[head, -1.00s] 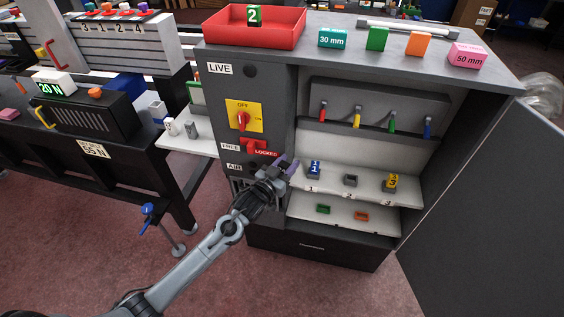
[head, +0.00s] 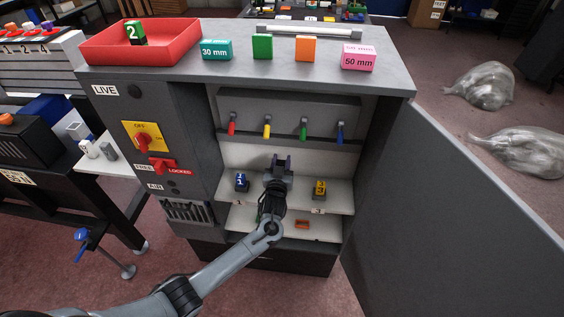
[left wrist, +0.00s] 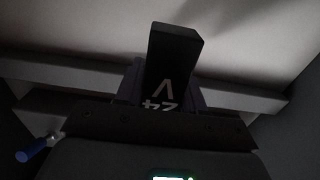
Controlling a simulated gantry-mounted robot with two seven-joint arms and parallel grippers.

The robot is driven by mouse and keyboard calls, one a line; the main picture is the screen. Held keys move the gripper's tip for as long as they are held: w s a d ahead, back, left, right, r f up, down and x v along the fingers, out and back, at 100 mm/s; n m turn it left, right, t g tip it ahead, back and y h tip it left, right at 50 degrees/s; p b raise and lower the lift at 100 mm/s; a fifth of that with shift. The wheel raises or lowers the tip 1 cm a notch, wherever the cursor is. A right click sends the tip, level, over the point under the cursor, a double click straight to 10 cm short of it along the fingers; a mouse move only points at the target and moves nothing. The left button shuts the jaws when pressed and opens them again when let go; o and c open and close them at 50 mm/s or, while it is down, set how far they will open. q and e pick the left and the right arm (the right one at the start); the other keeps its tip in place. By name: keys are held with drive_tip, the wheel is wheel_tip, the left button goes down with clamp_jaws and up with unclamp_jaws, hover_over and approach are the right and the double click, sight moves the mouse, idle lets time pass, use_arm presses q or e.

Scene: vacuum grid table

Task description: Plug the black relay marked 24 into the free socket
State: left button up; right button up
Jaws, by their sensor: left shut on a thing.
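My left gripper (head: 281,160) is inside the open cabinet, over the middle of the upper shelf (head: 340,200). In the left wrist view its purple fingers are shut on the black relay (left wrist: 172,55), whose white "24" marking appears upside down. In the head view the relay cannot be told apart from the dark gripper. The gripper and wrist cover the middle socket, so any contact there cannot be seen. A blue relay marked 1 (head: 241,182) sits to the left and a yellow relay marked 3 (head: 320,187) to the right. My right gripper is not in view.
Red, yellow, green and blue levers (head: 304,134) hang above the shelf. An orange frame (head: 302,224) lies on the lower shelf. The open door (head: 430,200) bounds the right side. A yellow OFF switch (head: 145,137) and red LOCKED lever (head: 162,167) are on the left panel.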

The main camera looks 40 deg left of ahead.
use_arm(q)
drive_tip(key=shift+s+a, duration=0.1)
drive_tip(key=shift+s, duration=0.1)
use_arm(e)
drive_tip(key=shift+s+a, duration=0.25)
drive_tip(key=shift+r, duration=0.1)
use_arm(q)
drive_tip(key=shift+f+b, duration=2.05)
drive_tip(key=shift+f, duration=0.85)
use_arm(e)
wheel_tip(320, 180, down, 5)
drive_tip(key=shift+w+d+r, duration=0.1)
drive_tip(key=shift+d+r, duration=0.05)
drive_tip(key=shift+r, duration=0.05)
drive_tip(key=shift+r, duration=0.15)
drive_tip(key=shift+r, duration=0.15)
use_arm(q)
drive_tip(key=shift+f+b, duration=0.3)
drive_tip(key=shift+f, duration=0.35)
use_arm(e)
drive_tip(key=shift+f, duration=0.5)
